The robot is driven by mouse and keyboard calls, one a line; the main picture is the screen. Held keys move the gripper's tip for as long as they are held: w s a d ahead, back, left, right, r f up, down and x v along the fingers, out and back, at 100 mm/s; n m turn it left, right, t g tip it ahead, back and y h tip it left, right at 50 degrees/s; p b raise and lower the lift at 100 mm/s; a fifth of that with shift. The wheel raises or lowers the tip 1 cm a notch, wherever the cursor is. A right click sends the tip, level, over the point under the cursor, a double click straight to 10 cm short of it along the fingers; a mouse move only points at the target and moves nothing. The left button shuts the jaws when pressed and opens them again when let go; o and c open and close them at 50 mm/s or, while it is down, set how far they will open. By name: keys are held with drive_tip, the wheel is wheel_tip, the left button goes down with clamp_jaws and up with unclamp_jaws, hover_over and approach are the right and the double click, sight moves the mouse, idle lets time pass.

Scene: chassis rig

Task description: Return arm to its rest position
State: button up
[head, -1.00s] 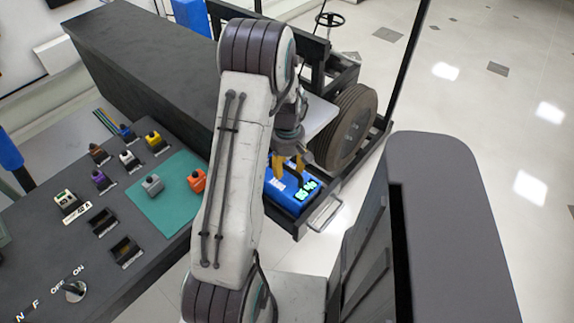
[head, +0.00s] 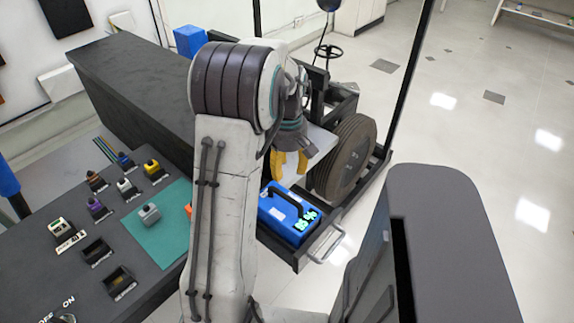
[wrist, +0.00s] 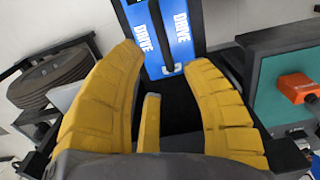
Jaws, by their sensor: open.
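My gripper (head: 291,162) has yellow fingers and hangs from my arm in the head view, above and a little apart from a blue battery box. In the wrist view my gripper (wrist: 172,75) is open, with its fingers spread and nothing between them. The blue box (head: 288,213) has a black handle and green digits, and sits in an open drawer-like tray (head: 318,240) of the chassis. In the wrist view the box (wrist: 160,40), marked DRIVE, lies beyond the fingertips.
A dark panel (head: 60,265) on the left holds several small coloured blocks and a teal mat (head: 160,235). An orange block (wrist: 300,87) shows in the wrist view. A wheel (head: 345,158) stands behind the tray. The floor at right is clear.

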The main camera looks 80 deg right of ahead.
drive_tip(key=shift+r, duration=0.5)
